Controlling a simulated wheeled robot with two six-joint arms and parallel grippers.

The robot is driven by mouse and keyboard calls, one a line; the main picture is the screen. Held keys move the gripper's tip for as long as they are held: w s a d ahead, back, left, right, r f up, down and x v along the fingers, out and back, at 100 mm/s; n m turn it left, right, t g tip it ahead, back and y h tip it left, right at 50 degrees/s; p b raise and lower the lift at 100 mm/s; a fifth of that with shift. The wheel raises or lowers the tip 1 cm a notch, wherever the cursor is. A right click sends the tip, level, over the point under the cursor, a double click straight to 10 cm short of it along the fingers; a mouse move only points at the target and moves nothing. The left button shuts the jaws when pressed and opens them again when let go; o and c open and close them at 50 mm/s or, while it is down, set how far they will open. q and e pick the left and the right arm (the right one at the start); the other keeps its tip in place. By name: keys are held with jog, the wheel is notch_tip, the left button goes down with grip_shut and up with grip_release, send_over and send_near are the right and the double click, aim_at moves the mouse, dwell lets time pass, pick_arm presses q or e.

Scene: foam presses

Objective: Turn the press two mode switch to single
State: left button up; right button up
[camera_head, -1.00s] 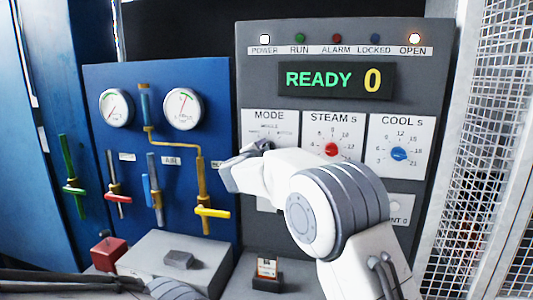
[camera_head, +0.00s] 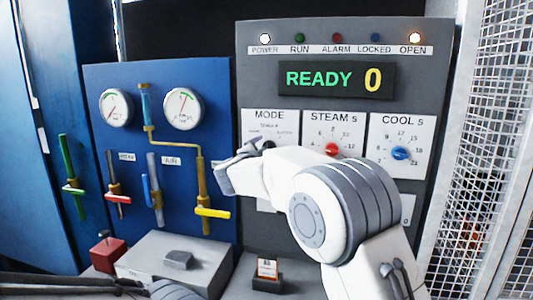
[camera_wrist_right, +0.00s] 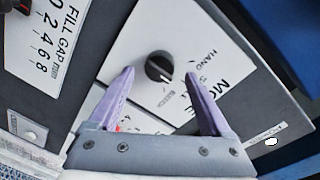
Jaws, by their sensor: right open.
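The mode switch is a round black knob (camera_wrist_right: 160,68) on the white MODE plate (camera_head: 268,122) of the grey press panel. In the wrist view its thin white mark points down the picture; the lettering is partly hidden, with HAND readable to the right of the knob. My right gripper (camera_wrist_right: 160,74) is open, its two purple fingers pointing at the plate, with the knob between the fingertips in the picture. Contact cannot be told. In the head view the right gripper (camera_head: 248,152) overlaps the plate's lower part and hides most of the knob. My left gripper is not in view.
The STEAM knob (camera_head: 332,148) and COOL knob (camera_head: 399,153) sit to the right of the MODE plate. The display (camera_head: 336,79) reads READY 0. A blue panel with gauges and valve levers (camera_head: 212,212) is at left. A mesh fence (camera_head: 485,120) stands at right.

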jog(key=b+v, duration=0.2)
jog(key=v, duration=0.6)
jog(key=shift+s, duration=0.15)
